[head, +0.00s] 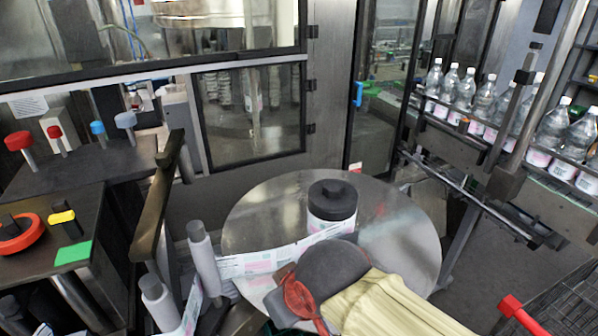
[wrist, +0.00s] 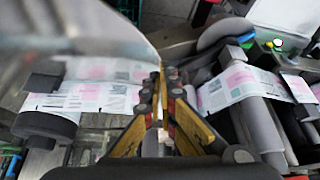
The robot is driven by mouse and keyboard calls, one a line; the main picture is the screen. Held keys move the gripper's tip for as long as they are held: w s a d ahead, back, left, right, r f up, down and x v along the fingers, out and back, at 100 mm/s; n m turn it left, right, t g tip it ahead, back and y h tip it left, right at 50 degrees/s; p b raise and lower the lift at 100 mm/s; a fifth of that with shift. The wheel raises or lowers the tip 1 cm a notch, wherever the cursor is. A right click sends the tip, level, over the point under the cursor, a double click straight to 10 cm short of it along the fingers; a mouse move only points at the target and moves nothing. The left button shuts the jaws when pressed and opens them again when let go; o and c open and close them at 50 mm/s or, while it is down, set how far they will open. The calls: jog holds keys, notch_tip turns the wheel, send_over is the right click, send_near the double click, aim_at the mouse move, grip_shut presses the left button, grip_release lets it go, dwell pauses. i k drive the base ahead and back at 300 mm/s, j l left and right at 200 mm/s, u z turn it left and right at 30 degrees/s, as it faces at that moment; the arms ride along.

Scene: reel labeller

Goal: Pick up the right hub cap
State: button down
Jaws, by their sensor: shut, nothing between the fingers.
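In the head view, a black hub cap (head: 333,197) with a small knob sits on a white label roll (head: 331,226), on the round metal plate (head: 262,222). It is the only cap I can clearly make out. My forearm and wrist cover the near part of the plate, in front of the roll; my gripper's fingers are hidden there. In the wrist view, my gripper (wrist: 161,78) is shut and empty. Its yellow-and-black fingers point away from the camera.
A printed label web (head: 262,262) runs left from the roll towards grey rollers (head: 203,257). It also shows in the wrist view (wrist: 95,92). A dark post (head: 158,205) and a control panel with knobs stand left. Bottles (head: 465,88) line a conveyor at the upper right.

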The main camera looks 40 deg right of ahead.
aim_at(330, 201)
jog(key=z, duration=1.05)
jog(key=l+u, duration=0.35)
jog(key=l, duration=0.15)
jog(key=k+l+u, duration=0.15)
jog(key=l+u, duration=0.15)
jog(key=l, duration=0.15)
